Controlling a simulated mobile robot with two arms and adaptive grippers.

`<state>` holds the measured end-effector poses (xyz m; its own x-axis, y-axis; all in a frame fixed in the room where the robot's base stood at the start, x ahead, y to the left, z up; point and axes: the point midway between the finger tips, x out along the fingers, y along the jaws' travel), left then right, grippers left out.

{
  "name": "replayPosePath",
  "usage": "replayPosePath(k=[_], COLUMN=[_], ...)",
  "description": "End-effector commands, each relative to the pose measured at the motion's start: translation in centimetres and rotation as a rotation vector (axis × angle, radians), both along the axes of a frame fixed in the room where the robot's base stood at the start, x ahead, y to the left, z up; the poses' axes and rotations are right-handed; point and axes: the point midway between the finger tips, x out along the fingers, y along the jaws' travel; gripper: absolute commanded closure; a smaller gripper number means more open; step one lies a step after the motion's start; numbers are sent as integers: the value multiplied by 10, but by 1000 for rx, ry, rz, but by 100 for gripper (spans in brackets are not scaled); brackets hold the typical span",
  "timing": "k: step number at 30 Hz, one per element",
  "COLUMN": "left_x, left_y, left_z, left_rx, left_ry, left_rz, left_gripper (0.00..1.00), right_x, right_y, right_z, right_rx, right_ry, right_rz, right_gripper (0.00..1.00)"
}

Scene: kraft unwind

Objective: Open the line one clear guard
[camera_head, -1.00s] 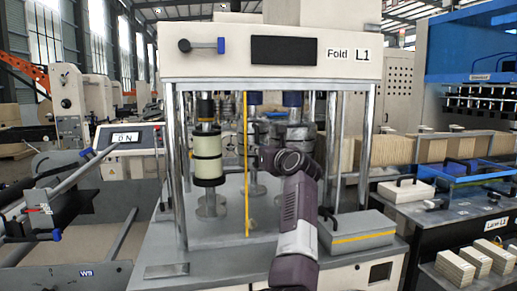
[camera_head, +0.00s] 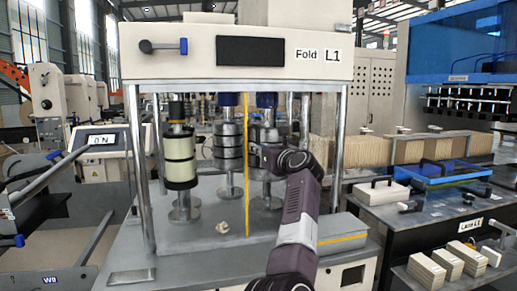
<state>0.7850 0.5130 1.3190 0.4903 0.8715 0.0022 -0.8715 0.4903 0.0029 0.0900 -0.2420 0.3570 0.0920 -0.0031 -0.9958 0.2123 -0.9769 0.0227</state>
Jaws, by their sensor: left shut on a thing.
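The line one clear guard shows mainly as an upright yellow edge strip (camera_head: 246,165) on the front of the Fold L1 machine (camera_head: 180,60). Its see-through panel is hard to make out. My left arm reaches up from the bottom, and its gripper (camera_head: 255,157) is shut just right of the strip, on the guard. The wrist hides most of the fingers and the grip. Left of the strip the machine front is uncovered, with a cream-and-black roller stack (camera_head: 181,160) and a grey stack (camera_head: 229,150) behind. My right gripper is not in view.
A small crumpled pale scrap (camera_head: 222,228) lies on the machine bed left of the strip. A grey box with a yellow stripe (camera_head: 335,236) sits at the front right. Metal posts (camera_head: 140,170) frame the opening. A bench with trays (camera_head: 382,191) stands at right.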

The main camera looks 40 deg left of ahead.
Motion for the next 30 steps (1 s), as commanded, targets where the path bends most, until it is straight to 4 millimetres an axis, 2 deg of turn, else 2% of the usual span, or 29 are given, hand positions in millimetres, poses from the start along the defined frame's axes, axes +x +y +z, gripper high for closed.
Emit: replayPosePath(k=[1, 6, 11, 16, 30], left_x=[-1, -1, -1, -2, -31], left_y=[1, 1, 1, -2, -55], left_z=[-2, -1, -1, -1, -2], left_rx=[-3, -3, -2, -1, -4], left_ry=[2, 1, 1, 0, 0], left_rz=[3, 3, 3, 2, 2], left_gripper=[89, 72, 72, 72, 72], right_x=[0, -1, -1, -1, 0], right_y=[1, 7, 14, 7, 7], right_z=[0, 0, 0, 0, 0], right_rx=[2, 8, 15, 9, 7], right_ry=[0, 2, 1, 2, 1], right_rz=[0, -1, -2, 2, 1], right_gripper=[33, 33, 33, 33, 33])
